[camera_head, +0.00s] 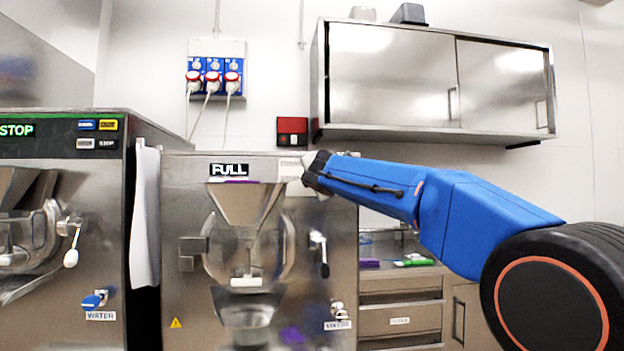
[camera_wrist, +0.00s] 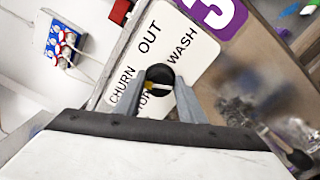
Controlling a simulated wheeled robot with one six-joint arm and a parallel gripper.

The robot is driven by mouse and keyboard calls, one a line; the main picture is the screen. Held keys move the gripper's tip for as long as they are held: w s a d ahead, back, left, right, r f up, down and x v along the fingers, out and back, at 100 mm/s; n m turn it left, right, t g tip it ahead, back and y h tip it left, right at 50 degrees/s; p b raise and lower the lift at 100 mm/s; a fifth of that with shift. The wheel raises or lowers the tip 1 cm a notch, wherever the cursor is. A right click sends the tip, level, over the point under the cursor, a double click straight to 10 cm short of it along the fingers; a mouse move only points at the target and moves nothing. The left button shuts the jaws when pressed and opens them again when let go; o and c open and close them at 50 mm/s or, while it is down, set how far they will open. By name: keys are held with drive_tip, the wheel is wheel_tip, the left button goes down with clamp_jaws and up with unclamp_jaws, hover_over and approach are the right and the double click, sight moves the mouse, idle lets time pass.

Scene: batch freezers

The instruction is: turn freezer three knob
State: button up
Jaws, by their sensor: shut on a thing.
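Freezer three (camera_head: 180,240) is the steel machine with a "FULL" display, in the middle of the head view. Its black round knob (camera_wrist: 160,73) sits on a white label plate (camera_wrist: 150,38) in the wrist view, with the words CHURN, OUT and WASH and a partly covered word below. A pale and yellow mark shows at the knob's lower side; I cannot tell for sure which word it points to. My gripper (camera_wrist: 160,97) is shut on the knob, one finger on each side. In the head view my gripper (camera_head: 306,174) reaches the machine's upper right front and hides the knob.
Another freezer (camera_head: 60,220) with a "STOP" display stands at the left. A steel wall cabinet (camera_head: 430,80) hangs above right. A drawer counter (camera_head: 400,300) stands at the right. Red plugs (camera_head: 213,82) are on the wall. A purple "3" sign (camera_wrist: 215,12) adjoins the label plate.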

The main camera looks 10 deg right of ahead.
drive_tip(key=m, duration=2.2)
drive_tip(key=shift+a+f+m, duration=0.1)
drive_tip(key=shift+a+m, duration=0.1)
drive_tip(key=shift+m, duration=0.2)
idle(0.3)
drive_tip(key=o, duration=1)
drive_tip(key=shift+w+f, duration=0.1)
drive_tip(key=shift+o, duration=0.2)
drive_tip(key=shift+f, duration=0.1)
